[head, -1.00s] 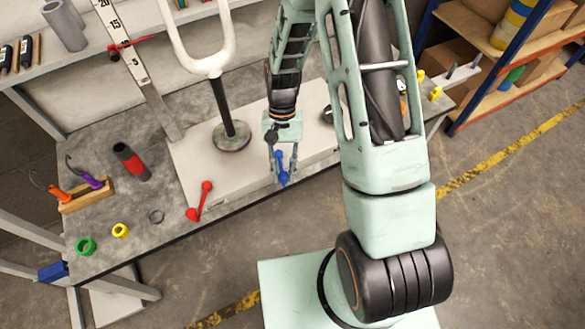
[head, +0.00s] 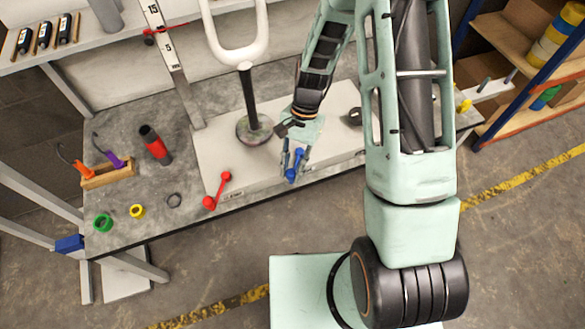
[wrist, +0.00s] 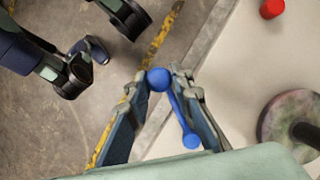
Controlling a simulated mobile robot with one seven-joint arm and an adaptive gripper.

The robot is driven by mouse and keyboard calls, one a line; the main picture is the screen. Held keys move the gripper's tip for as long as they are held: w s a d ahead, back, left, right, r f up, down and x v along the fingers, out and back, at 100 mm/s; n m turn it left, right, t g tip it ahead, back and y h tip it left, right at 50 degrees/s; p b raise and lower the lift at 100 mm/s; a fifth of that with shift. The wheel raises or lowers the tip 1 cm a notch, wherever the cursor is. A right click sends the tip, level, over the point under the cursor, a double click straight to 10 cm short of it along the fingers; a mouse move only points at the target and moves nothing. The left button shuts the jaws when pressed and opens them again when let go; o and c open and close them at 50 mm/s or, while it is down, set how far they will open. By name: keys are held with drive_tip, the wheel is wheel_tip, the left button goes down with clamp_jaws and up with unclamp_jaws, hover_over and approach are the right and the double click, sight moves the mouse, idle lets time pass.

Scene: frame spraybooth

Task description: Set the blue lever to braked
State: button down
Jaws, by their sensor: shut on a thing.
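The blue lever (head: 295,163) sits at the front edge of the pale panel on the bench, right of the red lever. It is a short bar with a round knob at each end. My gripper (head: 292,173) is at its near end and shut on it. In the wrist view, the fingertips of my gripper (wrist: 160,76) are on either side of the knob of the blue lever (wrist: 177,112). Its bar runs back between the fingers to the other knob. I cannot read any mark for its positions.
The red lever (head: 217,190) stands left on the same panel. A black post with a white loop handle (head: 250,105) rises behind. Rings, a red-and-black cylinder (head: 155,145) and a wooden tool rack (head: 108,176) are at left. Open floor lies in front.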

drive_tip(key=shift+w+a, duration=0.1)
drive_tip(key=c, duration=1.7)
unclamp_jaws()
drive_tip(key=v, duration=1.2)
